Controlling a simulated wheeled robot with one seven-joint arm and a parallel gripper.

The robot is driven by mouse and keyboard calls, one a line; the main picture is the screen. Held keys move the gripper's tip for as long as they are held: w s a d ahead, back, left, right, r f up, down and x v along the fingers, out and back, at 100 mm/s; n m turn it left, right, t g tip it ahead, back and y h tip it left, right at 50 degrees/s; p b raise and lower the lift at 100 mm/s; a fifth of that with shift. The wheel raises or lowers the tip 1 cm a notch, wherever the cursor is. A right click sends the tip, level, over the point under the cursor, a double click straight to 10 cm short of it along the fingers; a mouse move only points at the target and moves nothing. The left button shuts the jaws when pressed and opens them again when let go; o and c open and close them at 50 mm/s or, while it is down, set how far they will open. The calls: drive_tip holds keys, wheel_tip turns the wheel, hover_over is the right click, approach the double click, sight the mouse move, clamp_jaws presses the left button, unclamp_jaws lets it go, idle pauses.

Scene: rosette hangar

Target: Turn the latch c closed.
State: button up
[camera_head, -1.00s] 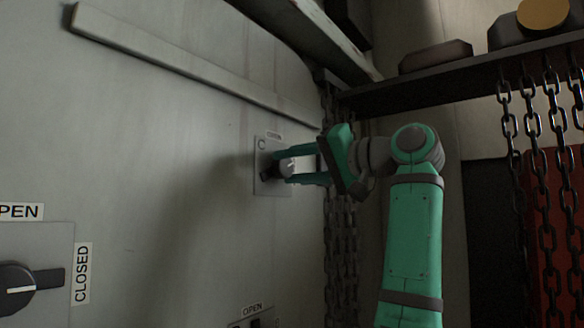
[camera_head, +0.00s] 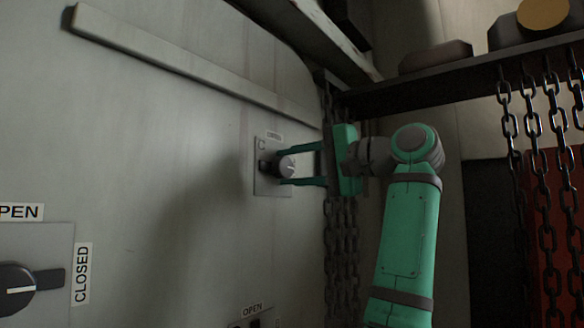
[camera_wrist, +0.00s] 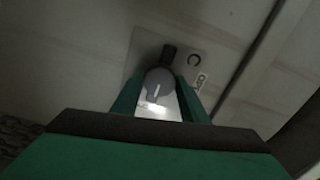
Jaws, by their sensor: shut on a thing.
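Latch c is a round grey knob (camera_head: 287,166) with a dark bar, on a light plate (camera_head: 262,184) fixed to the pale wall. In the wrist view the knob (camera_wrist: 158,86) shows a white pointer line, and its dark bar (camera_wrist: 169,52) sticks out toward the top of the picture. The letter C and a small label (camera_wrist: 201,82) are on the plate beside it. My gripper (camera_head: 296,165) is level with the knob, one green finger on each side. In the wrist view the fingers (camera_wrist: 158,98) close on the knob's sides.
Another latch (camera_head: 18,288) with OPEN and CLOSED labels is at the lower left. Part of a third plate with an OPEN label (camera_head: 251,311) shows at the bottom. A long rail (camera_head: 190,65) runs along the wall above. Chains (camera_head: 342,255) hang right of the plate, below a dark shelf (camera_head: 455,78).

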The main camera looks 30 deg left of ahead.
idle(0.3)
drive_tip(key=o, duration=1.1)
drive_tip(key=shift+a, duration=0.1)
drive_tip(key=d, duration=0.3)
drive_tip(key=s+d, duration=0.1)
drive_tip(key=d, duration=0.6)
drive_tip(key=shift+s+d, duration=0.25)
drive_tip(key=shift+d, duration=0.15)
